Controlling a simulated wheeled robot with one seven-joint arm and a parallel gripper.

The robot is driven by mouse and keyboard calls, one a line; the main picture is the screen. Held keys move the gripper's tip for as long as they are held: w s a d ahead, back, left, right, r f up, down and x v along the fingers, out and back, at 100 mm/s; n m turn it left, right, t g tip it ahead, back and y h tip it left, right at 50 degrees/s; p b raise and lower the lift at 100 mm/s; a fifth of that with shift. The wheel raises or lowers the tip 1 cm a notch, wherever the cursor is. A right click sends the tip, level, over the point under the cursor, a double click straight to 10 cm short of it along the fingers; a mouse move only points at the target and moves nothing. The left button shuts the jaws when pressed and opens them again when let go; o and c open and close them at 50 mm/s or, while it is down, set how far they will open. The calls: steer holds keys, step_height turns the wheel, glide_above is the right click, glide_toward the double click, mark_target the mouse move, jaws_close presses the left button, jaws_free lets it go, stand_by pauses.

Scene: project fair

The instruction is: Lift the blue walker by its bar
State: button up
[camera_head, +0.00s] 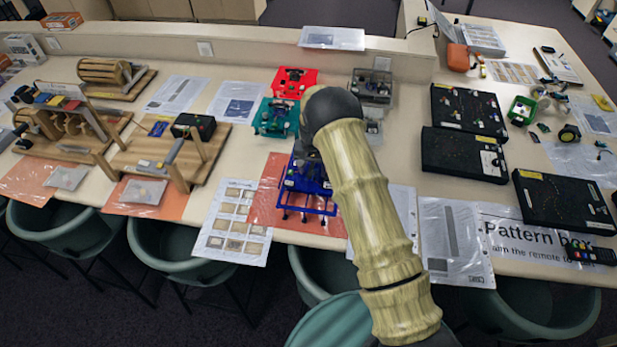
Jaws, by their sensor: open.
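The blue walker (310,188) stands on an orange sheet near the front edge of the long table, with several thin legs under its blue frame. My arm crosses in front of its right side, and its bar cannot be made out clearly. My gripper (302,162) is a small dark shape at the far side of the walker's top, partly hidden by my arm. It is open. Whether it touches the walker cannot be told.
A teal walker (274,118) and a red walker (294,82) stand just behind. Wooden mechanisms (170,150) are to the left. Clear boxes (372,86) and black boards (464,154) are to the right. Green chairs (190,250) line the front edge.

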steer(key=shift+c, duration=0.4)
steer(key=c, duration=0.8)
steer(key=shift+o, duration=0.2)
steer(key=shift+r, duration=0.15)
step_height(320, 180, up, 10)
steer(key=b, duration=0.4)
